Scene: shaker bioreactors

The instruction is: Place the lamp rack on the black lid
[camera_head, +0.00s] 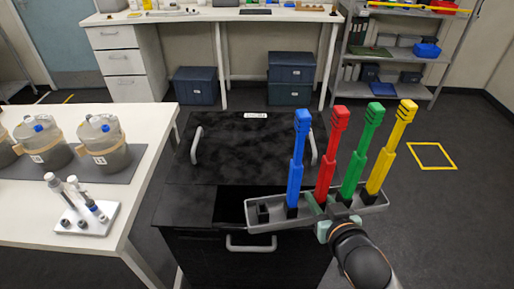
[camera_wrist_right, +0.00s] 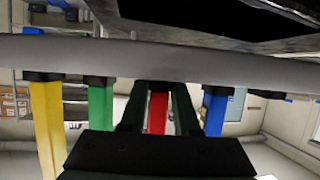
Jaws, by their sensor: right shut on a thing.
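The lamp rack (camera_head: 262,226) is a grey tray holding upright blue (camera_head: 296,165), red (camera_head: 328,155), green (camera_head: 362,150) and yellow (camera_head: 391,147) lamps, with an empty socket at its left end. My right gripper (camera_head: 322,208) is shut on the rack near its middle. The rack's grey edge (camera_wrist_right: 160,55) crosses the right wrist view. The black lid (camera_head: 235,150) with pale handles lies on a black cabinet, behind and left of the rack. The rack is held over the cabinet's front right part. My left gripper is not in view.
A white table (camera_head: 150,130) at left holds jar-like vessels (camera_head: 103,145) on a grey mat and a pipette stand (camera_head: 86,220). A dark opening (camera_head: 230,205) shows in front of the lid. Shelving and a bench stand at the back.

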